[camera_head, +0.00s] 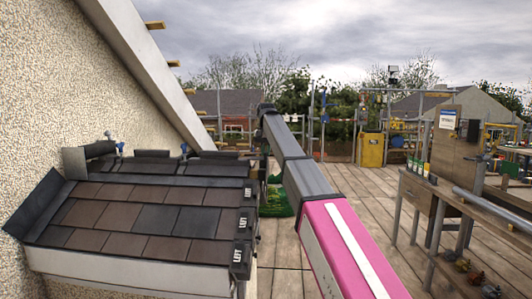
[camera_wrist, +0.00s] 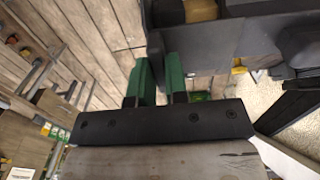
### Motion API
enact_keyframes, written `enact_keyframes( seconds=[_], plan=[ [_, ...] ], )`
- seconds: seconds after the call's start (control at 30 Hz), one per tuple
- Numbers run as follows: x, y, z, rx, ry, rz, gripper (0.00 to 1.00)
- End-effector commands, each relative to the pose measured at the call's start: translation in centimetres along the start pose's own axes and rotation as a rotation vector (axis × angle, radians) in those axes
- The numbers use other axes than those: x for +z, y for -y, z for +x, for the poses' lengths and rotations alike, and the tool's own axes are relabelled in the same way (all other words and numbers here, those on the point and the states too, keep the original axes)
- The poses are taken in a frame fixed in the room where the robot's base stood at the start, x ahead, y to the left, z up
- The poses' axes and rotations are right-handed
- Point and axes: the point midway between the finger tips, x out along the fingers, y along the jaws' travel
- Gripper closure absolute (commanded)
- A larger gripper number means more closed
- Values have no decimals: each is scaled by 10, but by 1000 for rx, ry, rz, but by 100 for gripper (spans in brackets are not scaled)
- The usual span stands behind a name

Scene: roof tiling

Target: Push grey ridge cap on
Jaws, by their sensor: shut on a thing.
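In the wrist view, the two green fingers of my gripper (camera_wrist: 159,72) are close together on a dark grey piece, which appears to be the grey ridge cap (camera_wrist: 222,38). Its far parts run out of the frame. Dark caps (camera_head: 152,154) lie along the top of the roof, with a rounded one (camera_head: 100,148) at the left. I cannot tell how the held piece meets its neighbours.
A rendered wall (camera_head: 60,80) and a sloping white board (camera_head: 140,60) rise behind the roof on the left. Dark clips with white marks line the roof's right edge. A workbench (camera_head: 470,205) stands at the right, and a yellow bin (camera_head: 371,149) stands farther back. Wooden decking lies between.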

Motion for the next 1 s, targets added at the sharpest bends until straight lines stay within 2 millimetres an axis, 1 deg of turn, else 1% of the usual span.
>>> enact_keyframes(
  seconds=[0.53, 1.0],
  plan=[
    [0, 11, 0, 0, 0, -1, 100],
    [0, 12, 0, 0, 0, 0, 100]
  ],
)
